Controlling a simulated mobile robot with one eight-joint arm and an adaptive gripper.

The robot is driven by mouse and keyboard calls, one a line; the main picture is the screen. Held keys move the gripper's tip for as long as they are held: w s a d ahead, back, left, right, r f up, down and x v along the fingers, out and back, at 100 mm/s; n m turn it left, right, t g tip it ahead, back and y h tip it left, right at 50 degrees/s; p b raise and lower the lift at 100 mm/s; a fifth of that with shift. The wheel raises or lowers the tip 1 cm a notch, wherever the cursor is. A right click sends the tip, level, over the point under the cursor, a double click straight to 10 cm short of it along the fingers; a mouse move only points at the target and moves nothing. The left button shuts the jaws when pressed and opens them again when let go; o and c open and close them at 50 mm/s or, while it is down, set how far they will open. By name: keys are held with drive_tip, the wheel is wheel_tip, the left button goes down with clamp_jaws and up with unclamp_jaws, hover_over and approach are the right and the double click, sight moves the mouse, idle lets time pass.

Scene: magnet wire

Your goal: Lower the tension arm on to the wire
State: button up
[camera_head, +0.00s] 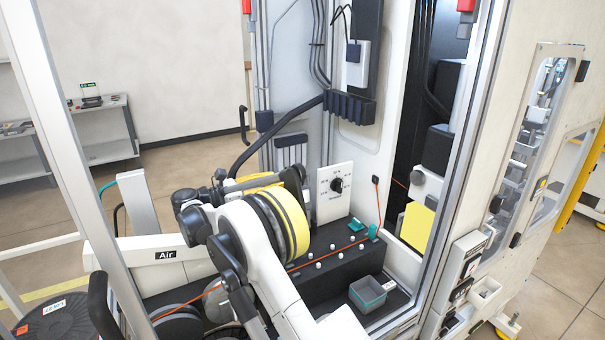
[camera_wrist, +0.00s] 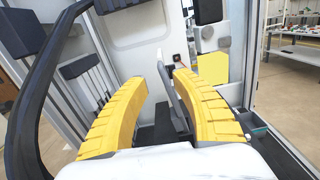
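The orange wire (camera_head: 325,260) runs from the lower left, past several white pegs on a black block (camera_head: 345,267), to a teal guide (camera_head: 374,232), then up to a small dark fitting (camera_head: 376,180). My gripper (camera_head: 283,203) is above and left of the block, its yellow fingers partly hidden by my arm. In the wrist view, the fingers of my gripper (camera_wrist: 160,84) are spread apart. A grey upright piece (camera_wrist: 173,98) shows between or beyond them, and I cannot tell whether they touch it. I cannot clearly identify the tension arm; it may be hidden.
A white dial panel (camera_head: 335,193) stands behind the block. A grey bin (camera_head: 368,292) is at its front right. A machine frame post (camera_head: 455,170) rises on the right. A wire spool (camera_head: 58,318) is at the lower left. Thick black cables (camera_head: 245,152) hang behind my gripper.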

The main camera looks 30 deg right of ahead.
sight(303, 175)
drive_tip(key=d, duration=0.9)
drive_tip(key=shift+w+d, duration=0.15)
drive_tip(key=shift+d, duration=0.2)
clamp_jaws()
